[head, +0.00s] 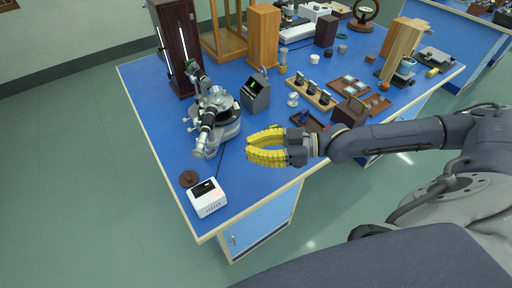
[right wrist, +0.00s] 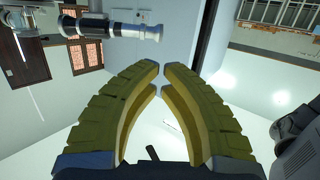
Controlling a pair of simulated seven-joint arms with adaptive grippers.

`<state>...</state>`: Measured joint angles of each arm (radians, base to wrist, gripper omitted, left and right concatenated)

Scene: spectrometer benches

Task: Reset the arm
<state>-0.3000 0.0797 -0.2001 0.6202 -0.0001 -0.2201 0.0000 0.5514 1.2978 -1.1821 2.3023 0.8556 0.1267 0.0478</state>
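My right gripper (head: 250,146) has yellow ribbed fingers and reaches in from the right, over the near edge of the blue-topped bench (head: 160,112). In the right wrist view its fingertips (right wrist: 161,68) nearly meet, and nothing is held between the fingers. In the head view it hangs just right of and in front of the grey spectrometer (head: 218,102). The spectrometer's telescope tube (right wrist: 112,30) appears to show at the upper left of the right wrist view. My left gripper is not in view.
A white box with a dark display (head: 207,198) and a brown disc (head: 189,179) sit at the near left corner. A grey meter (head: 256,95), wooden trays (head: 310,94) and a dark cabinet (head: 176,45) stand farther back. Open floor lies left of the bench.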

